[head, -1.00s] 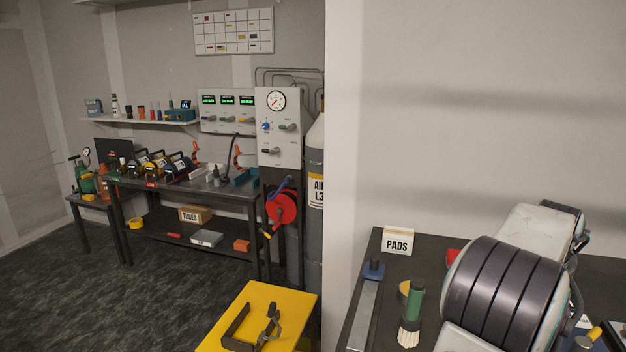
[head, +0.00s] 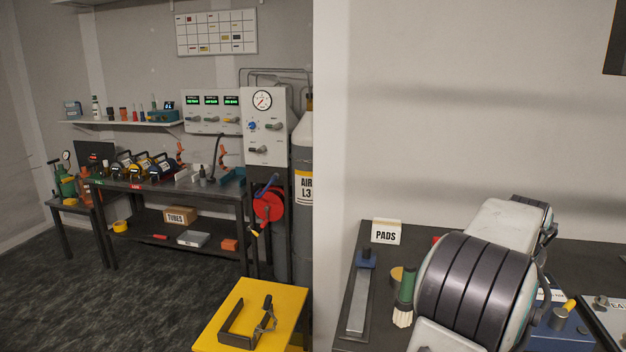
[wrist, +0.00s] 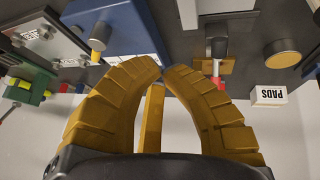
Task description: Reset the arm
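My arm (head: 472,290), with a white shell and dark ribbed bands, reaches over the dark bench at the right in the head view. My gripper (wrist: 163,72) shows in the wrist view as curved, segmented yellow fingers whose tips come together. A straight yellow bar stands between them, and I cannot tell whether it is part of the gripper. I see nothing clearly held. In the head view the gripper is hidden behind the arm.
A yellow stand (head: 230,312) with a dark bracket is at the lower middle. Carpet is clear at left.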

